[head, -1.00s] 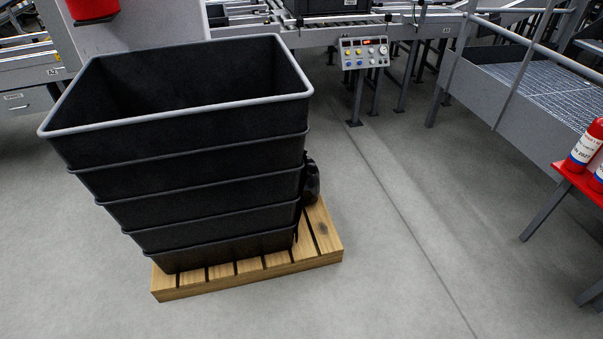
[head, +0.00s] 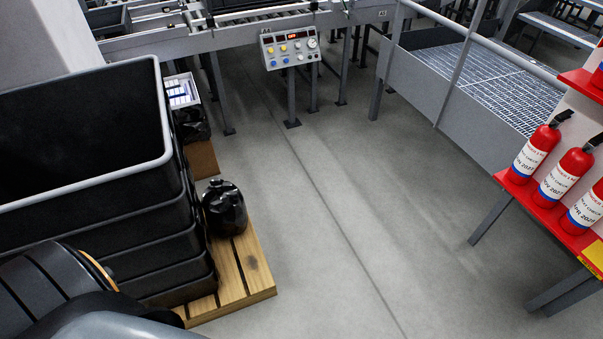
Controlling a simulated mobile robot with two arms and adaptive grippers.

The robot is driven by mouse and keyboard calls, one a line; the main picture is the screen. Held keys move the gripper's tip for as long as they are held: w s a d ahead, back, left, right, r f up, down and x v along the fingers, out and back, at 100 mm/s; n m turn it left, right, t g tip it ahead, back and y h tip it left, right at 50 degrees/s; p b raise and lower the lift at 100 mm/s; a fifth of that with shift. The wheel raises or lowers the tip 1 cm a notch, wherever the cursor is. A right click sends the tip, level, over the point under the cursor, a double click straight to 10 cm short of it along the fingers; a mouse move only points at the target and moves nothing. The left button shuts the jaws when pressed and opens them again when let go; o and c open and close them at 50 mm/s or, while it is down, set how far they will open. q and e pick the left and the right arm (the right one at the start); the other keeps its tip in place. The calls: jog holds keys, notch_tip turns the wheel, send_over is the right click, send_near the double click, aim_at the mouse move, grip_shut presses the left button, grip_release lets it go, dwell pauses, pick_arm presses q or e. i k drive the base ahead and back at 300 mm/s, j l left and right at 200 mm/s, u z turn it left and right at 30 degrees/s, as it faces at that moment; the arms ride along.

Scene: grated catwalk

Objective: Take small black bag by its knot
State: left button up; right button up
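The small black bag (head: 225,210) is a shiny, dark, rounded sack in the head view, left of centre. It stands on the wooden pallet (head: 246,272), close to the right side of the stacked black crates. Its gathered top, where a knot would be, points up, but the knot is too small to make out clearly. Part of my own arm shows at the lower left, in front of the crates. Neither of my grippers is in view.
The stack of black crates (head: 150,240) fills the left. Behind it are another dark bag (head: 190,125) and a white box (head: 181,91). A control panel (head: 290,48) stands at the conveyor. Red extinguishers (head: 537,150) stand on a red shelf at right. The middle floor is clear.

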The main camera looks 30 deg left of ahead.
aim_at(224, 204)
jog(key=i+l+z, duration=0.1)
jog(key=i+z, duration=0.25)
jog(key=i, duration=0.15)
jog(key=i+z, duration=0.35)
jog(key=i+u, duration=0.4)
jog(key=i+l+u, duration=0.2)
jog(key=i+u, duration=0.15)
jog(key=i, duration=0.15)
